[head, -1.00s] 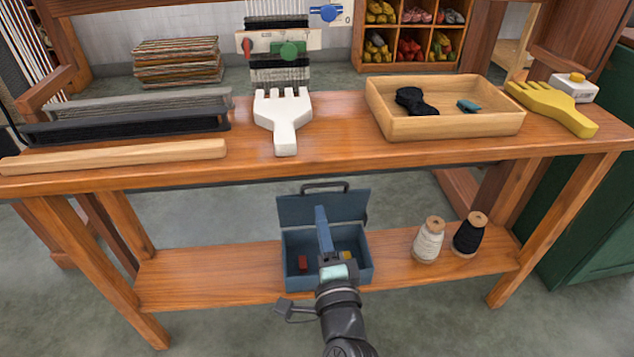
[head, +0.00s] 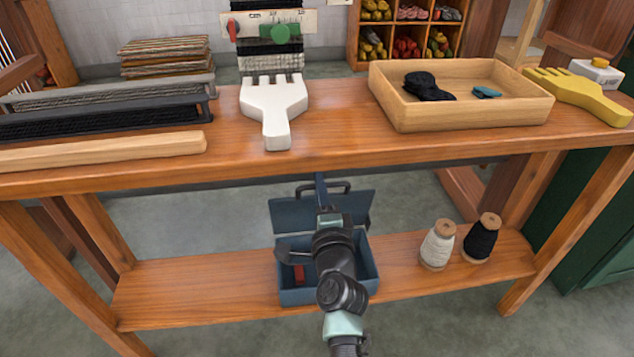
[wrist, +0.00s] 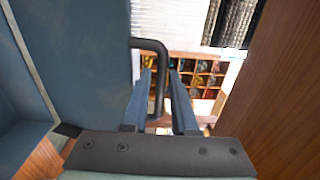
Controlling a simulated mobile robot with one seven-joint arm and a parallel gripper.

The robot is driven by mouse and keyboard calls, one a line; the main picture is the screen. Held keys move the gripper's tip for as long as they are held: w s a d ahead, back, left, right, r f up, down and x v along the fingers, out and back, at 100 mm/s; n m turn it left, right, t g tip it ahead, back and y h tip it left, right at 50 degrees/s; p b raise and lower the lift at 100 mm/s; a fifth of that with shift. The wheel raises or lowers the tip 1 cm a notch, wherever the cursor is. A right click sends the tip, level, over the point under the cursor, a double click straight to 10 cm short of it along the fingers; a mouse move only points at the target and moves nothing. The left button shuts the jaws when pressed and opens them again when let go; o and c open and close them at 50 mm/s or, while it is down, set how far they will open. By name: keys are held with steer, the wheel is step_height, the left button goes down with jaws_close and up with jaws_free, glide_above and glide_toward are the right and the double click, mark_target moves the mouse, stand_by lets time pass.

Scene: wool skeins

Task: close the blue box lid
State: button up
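The blue box (head: 300,297) stands on the lower shelf of the bench. Its lid (head: 352,212) is raised about upright at the back, with a black handle (head: 340,185) on its top edge. My gripper (head: 321,187) reaches over the box to the lid's upper edge. In the wrist view the lid (wrist: 80,60) fills the left side. The handle (wrist: 157,60) shows in line with the gap between my gripper's fingers (wrist: 160,95), which are apart. I cannot tell whether they touch the handle. My arm hides much of the box's inside.
A red item (head: 299,273) lies in the box. A white spool (head: 437,246) and a black spool (head: 481,240) stand right of it on the shelf (head: 190,285). The bench top (head: 340,135) overhangs close above my gripper; its wood fills the wrist view's right side.

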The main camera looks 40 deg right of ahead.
steer(key=shift+b+x, duration=0.65)
steer(key=shift+x, duration=1.1)
jaws_close()
